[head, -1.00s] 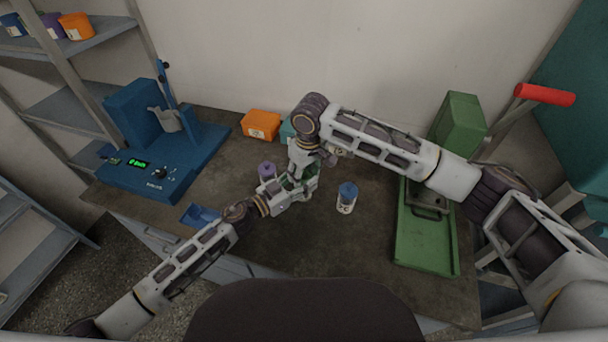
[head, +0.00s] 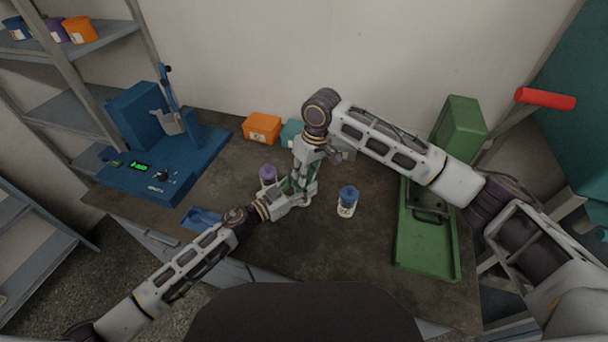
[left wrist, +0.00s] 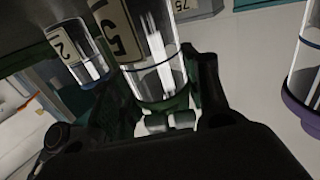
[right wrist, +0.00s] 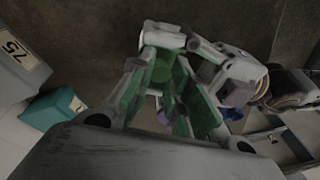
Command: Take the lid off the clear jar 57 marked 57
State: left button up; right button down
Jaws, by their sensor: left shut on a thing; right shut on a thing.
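The clear jar (left wrist: 155,60) shows in the left wrist view with a label whose first digit reads 5; the rest is cut off. My left gripper (head: 298,192) is shut on the jar's body. My right gripper (head: 306,162) is directly above, pointing down, and is shut on the green lid (right wrist: 162,68), seen between its fingers in the right wrist view. In the head view the grippers hide most of the jar and lid. I cannot tell whether the lid is seated on the jar or apart from it.
A blue-lidded jar (head: 347,202) stands to the right and a purple-lidded jar (head: 268,174) close on the left. Behind are an orange box (head: 262,127) and a teal box (head: 292,133). A blue machine (head: 150,150) stands left, a green tray (head: 425,245) right. The front middle is clear.

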pick_arm(q)
jog(key=shift+s+d+f, duration=0.1)
jog(key=shift+s+d, duration=0.1)
jog(key=shift+d, duration=0.05)
pick_arm(e)
jog(key=shift+s+a, duration=0.25)
jog(key=shift+r, duration=0.25)
pick_arm(q)
jog(key=shift+w, duration=0.1)
pick_arm(e)
jog(key=shift+r+t+h, duration=0.3)
jog(key=shift+t+h, duration=0.1)
jog(key=shift+h, duration=0.1)
jog(key=shift+r, duration=0.1)
pick_arm(q)
jog(key=shift+a+f, duration=0.1)
jog(key=shift+f, duration=0.1)
pick_arm(e)
jog(key=shift+w+r, duration=0.15)
jog(key=c, duration=1.5)
grip_release()
jog(key=shift+o, duration=1.1)
jog(key=shift+d, duration=0.1)
pick_arm(q)
jog(key=shift+r, duration=0.1)
pick_arm(e)
jog(key=shift+d+f, duration=0.1)
jog(key=shift+f, duration=0.1)
